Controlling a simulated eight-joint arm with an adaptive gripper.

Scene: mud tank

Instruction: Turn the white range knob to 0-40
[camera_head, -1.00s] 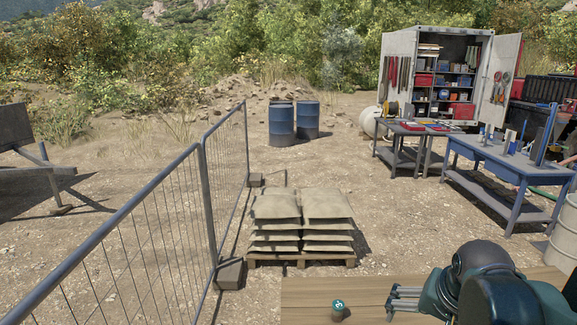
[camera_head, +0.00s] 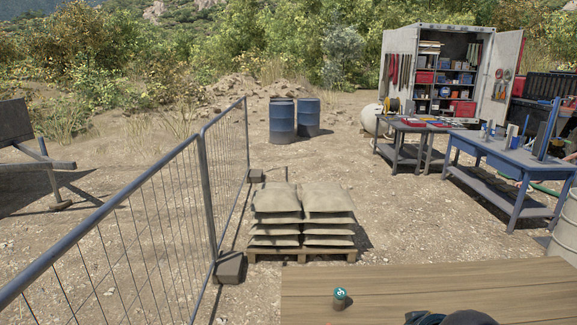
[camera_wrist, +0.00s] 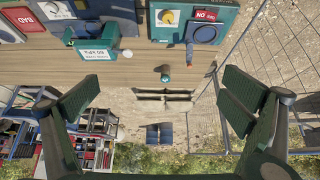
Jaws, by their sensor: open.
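A small white round piece (camera_wrist: 126,53), which looks like the white range knob, sticks out beside a teal device (camera_wrist: 88,32) with a white label near the top of the wrist view. Its setting is too small to read. My gripper (camera_wrist: 162,88) is open and empty, its two dark green fingers spread wide on either side of the wrist view. It is apart from the knob and touches nothing visible. In the head view only a dark part of my arm shows at the bottom edge.
The wooden bench (camera_head: 420,285) holds a small teal-topped piece (camera_head: 340,294), also in the wrist view (camera_wrist: 165,77).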

